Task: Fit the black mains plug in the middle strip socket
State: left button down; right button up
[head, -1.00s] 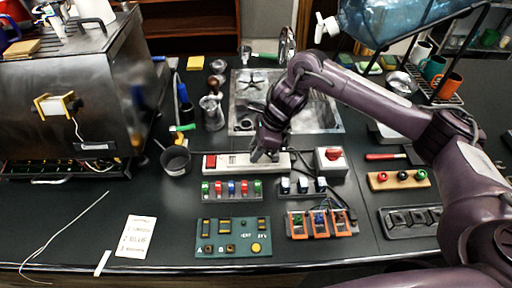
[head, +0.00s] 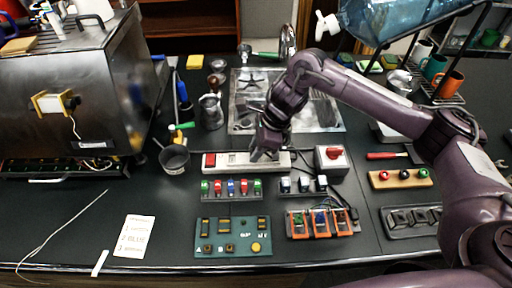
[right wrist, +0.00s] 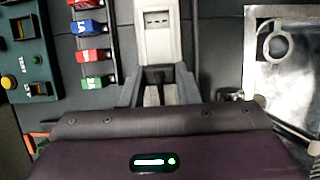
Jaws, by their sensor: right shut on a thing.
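The white power strip (head: 225,160) lies across the middle of the counter, with a red switch (head: 210,160) at its left end. It also shows in the right wrist view (right wrist: 158,35), running up from between my fingers. My right gripper (head: 262,153) is low over the right-of-middle part of the strip. In the right wrist view its fingers are shut on a dark thing, seemingly the black mains plug (right wrist: 152,96). The gripper hides most of the plug and the sockets under it, so I cannot tell whether the plug is seated. My left gripper is out of view.
A grey box with a red knob (head: 332,158) stands close to the strip's right end. Rows of coloured switches (head: 231,188) and white-topped switches (head: 302,185) lie in front. A metal sink (head: 245,95) is behind. A dark pot (head: 174,158) stands at left.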

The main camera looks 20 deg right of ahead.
jog(key=shift+f+b, duration=0.25)
jog(key=shift+b, duration=0.5)
dwell(0.6)
dwell(0.3)
jog(key=o, duration=1)
jog(key=shift+o, duration=0.2)
jog(key=shift+d+r, duration=0.2)
jog(key=shift+r, duration=0.2)
jog(key=v, duration=0.6)
jog(key=shift+d+r, duration=0.2)
jog(key=shift+r, duration=0.2)
jog(key=shift+s, duration=0.1)
